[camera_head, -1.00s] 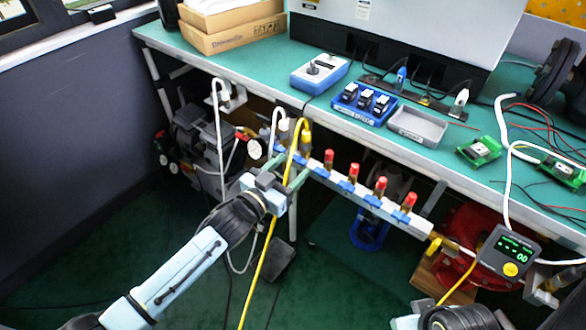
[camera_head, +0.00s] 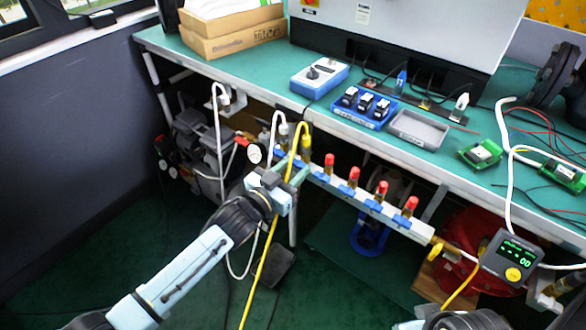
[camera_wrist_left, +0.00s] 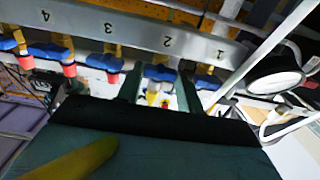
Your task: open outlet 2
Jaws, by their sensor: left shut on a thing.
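A pale manifold bar (camera_head: 418,228) runs under the bench edge, with a row of blue valve handles (camera_head: 372,203). Numbers 1 to 4 show upside down on the bar in the left wrist view (camera_wrist_left: 130,33). My left gripper (camera_head: 288,172) is at the bar's left part. In the wrist view its fingers (camera_wrist_left: 161,84) stand either side of the blue handle (camera_wrist_left: 160,72) by number 2, shut on it. A yellow fitting shows there, and a yellow hose (camera_head: 303,127) loops over that end. My right gripper is not in view. The fingers partly hide the handle's sides.
Red-capped outlets (camera_head: 381,188) line the bar to the right. A white hose (camera_head: 275,122) and a round gauge (camera_head: 254,154) are close on the left. A meter (camera_head: 511,257) reading 00 hangs at the right. The bench edge (camera_head: 400,152) is above the gripper.

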